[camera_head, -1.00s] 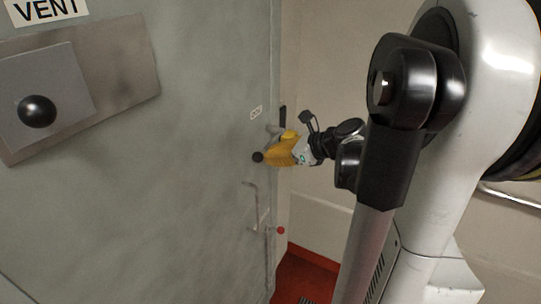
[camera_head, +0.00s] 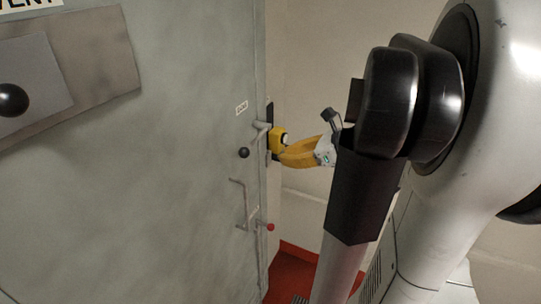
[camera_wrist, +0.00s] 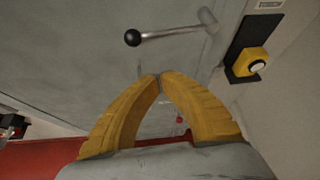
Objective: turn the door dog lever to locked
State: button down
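A grey metal lever with a black ball knob (camera_head: 244,152) is on the door near its right edge. In the wrist view the lever (camera_wrist: 170,33) lies roughly sideways, its knob at the left end. My gripper (camera_wrist: 160,76) has yellow fingers whose tips meet with nothing between them. In the wrist view it is below the lever and apart from it. In the head view my gripper (camera_head: 283,156) is to the right of the knob, with a gap. A red-knobbed lever (camera_head: 270,227) sits lower down. The small label (camera_head: 242,107) near the upper lever is unreadable.
The grey door (camera_head: 180,200) carries a long pull handle (camera_head: 243,203) below the lever. A pale wall (camera_head: 310,80) and red floor (camera_head: 290,275) lie to the right.

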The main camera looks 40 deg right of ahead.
notch_tip(320, 180, down, 7)
jog(key=s+d+t+y+b, duration=0.1)
jog(key=t+y+b, duration=0.2)
jog(key=t+b, duration=0.45)
jog(key=w+a+r+g+b, duration=0.1)
jog(key=w+a+r, duration=0.3)
jog(key=w, duration=0.5)
jog(key=shift+w+r+g+b, duration=0.25)
jog(key=shift+r+g+b, duration=0.1)
jog(key=shift+b, duration=0.15)
jog(key=shift+a+r+p, duration=0.15)
jog(key=shift+r+p, duration=0.35)
jog(key=shift+r, duration=0.3)
